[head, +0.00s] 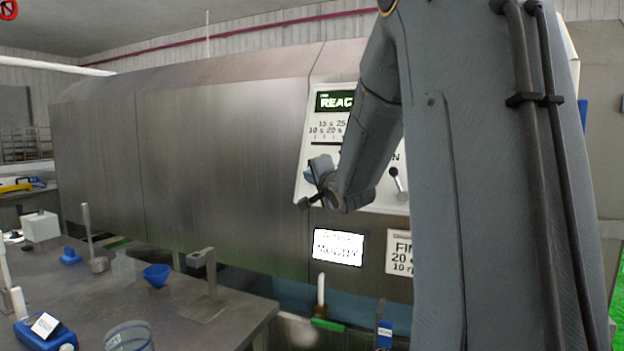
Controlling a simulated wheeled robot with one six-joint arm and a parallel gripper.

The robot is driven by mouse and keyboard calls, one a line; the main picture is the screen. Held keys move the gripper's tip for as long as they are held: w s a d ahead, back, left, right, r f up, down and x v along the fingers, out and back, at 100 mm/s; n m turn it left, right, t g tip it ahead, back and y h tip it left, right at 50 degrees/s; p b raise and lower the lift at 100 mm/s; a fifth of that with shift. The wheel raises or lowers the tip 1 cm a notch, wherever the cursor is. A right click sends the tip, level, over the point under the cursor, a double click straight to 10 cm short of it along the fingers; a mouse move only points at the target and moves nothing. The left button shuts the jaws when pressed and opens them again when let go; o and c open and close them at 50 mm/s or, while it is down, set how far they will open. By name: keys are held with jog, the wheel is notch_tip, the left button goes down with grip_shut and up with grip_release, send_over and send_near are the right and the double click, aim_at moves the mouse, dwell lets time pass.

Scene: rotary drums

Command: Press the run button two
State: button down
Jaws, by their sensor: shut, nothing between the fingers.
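A white control panel (312,149) is on the front of the large metal drum housing (220,140). It has a dark green display (335,101) reading "REAC…", lines of numbers below it, and a lever or knob (397,185) at its lower right. My arm covers much of the panel's middle. My gripper (308,202) is in front of the panel's lower left edge, shut and empty. I cannot tell whether it touches the panel. I cannot make out a run button two; part of the panel is hidden behind my arm.
Below the panel are a bright white label (338,247) and a "FIN…" sign (399,253). At the lower left, a workbench (105,290) holds a blue funnel (156,275), a metal stand (206,290) and other labware. My arm blocks the right side.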

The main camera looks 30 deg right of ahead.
dwell(0.4)
jog(key=shift+w+d+f, duration=0.15)
jog(key=shift+w+d, duration=0.1)
jog(key=shift+d, duration=0.1)
